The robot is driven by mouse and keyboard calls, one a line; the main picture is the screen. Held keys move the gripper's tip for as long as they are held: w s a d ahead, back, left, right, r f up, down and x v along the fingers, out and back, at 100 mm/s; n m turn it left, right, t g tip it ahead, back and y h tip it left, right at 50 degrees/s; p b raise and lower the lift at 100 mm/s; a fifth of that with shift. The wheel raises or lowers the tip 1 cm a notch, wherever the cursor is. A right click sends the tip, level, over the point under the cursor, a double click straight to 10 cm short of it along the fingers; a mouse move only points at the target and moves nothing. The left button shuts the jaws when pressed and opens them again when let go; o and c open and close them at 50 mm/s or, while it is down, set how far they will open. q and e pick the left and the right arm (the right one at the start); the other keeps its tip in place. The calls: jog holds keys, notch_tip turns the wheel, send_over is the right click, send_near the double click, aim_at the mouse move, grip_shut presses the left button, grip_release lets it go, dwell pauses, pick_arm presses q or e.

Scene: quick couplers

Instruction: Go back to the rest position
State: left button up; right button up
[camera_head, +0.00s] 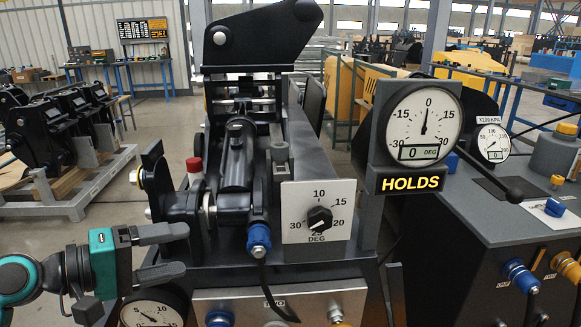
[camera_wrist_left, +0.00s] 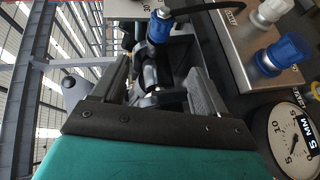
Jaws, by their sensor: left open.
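My left gripper (camera_head: 172,253) is at the lower left in the head view, its two dark fingers pointing right and apart with nothing between them. It is beside the left side of the black test rig (camera_head: 238,165). The left wrist view also shows its spread fingers (camera_wrist_left: 158,92), with the rig's dark parts beyond them. A blue coupler (camera_head: 258,237) with a black hose sits on the rig's front, apart from the fingers; it also shows in the wrist view (camera_wrist_left: 160,25). My right gripper is not in view.
A round gauge (camera_head: 424,118) reads 0 DEG above a lit HOLDS sign (camera_head: 410,184). A white dial plate (camera_head: 318,212) with a black knob and a red-capped part (camera_head: 195,168) are on the rig.

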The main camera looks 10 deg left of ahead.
pick_arm(q)
notch_tip(320, 180, down, 15)
jog(key=s+m+y+p, duration=0.3)
jog(key=y+p, duration=0.3)
jog(key=s+d+f+m+y+p, duration=0.2)
jog(key=s+d+f+m+p, duration=0.1)
jog(key=s+d+f+m, duration=0.2)
jog(key=s+d+m, duration=0.2)
jog(key=d, duration=0.1)
jog(key=shift+d+f+m, duration=0.2)
jog(key=shift+d+m, duration=0.1)
jog(key=shift+d, duration=0.05)
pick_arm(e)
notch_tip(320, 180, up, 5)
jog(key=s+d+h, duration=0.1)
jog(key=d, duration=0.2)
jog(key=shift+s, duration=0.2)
pick_arm(q)
jog(key=shift+s+y, duration=0.1)
jog(key=shift+y, duration=0.2)
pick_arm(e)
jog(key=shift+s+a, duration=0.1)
